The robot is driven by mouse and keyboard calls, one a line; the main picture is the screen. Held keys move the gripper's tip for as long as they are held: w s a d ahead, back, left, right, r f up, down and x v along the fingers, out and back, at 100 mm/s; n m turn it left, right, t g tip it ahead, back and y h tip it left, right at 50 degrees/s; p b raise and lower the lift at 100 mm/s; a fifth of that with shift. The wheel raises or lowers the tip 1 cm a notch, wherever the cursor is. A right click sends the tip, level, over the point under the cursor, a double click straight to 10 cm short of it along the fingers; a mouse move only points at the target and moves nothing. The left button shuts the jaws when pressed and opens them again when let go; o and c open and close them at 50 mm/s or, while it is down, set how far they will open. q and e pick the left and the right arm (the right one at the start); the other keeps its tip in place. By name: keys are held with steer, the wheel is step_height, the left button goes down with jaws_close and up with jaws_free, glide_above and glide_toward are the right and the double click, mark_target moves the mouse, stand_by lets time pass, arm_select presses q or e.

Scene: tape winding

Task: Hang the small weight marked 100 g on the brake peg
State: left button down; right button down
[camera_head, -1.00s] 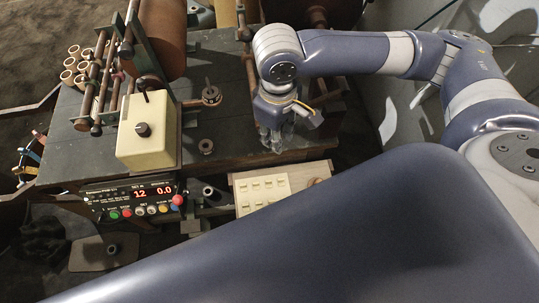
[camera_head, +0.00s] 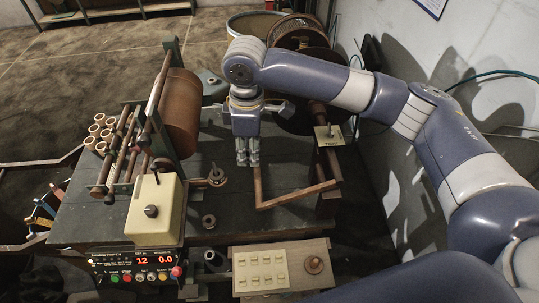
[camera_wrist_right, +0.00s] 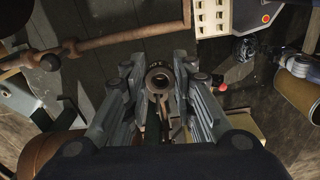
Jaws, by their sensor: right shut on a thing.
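My right gripper (camera_head: 248,160) points down above the dark bench, left of the lever. A brown rod (camera_head: 258,188), apparently the brake peg, stands at the lever's (camera_head: 300,195) left end. It also shows at the top of the right wrist view (camera_wrist_right: 187,12). The held piece is apart from it. My left gripper is out of view.
Two other round weights or fittings (camera_head: 216,177) (camera_head: 209,221) stand on the bench (camera_head: 90,215). A cream box (camera_head: 155,225), a rusty roller (camera_head: 181,110) and a control panel (camera_head: 140,266) are at left. A button board (camera_head: 262,270) lies in front.

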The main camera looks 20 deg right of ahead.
steer(key=w+a+r+n+p, duration=0.2)
steer(key=w+a+n+p, duration=0.2)
steer(key=a+n, duration=0.4)
steer(key=shift+w+a+r+n, duration=0.2)
steer(key=shift+r+n, duration=0.2)
steer(key=shift+n, duration=0.8)
steer(key=shift+f, duration=0.1)
steer(key=shift+f+b, duration=2.8)
steer(key=shift+f, duration=1.45)
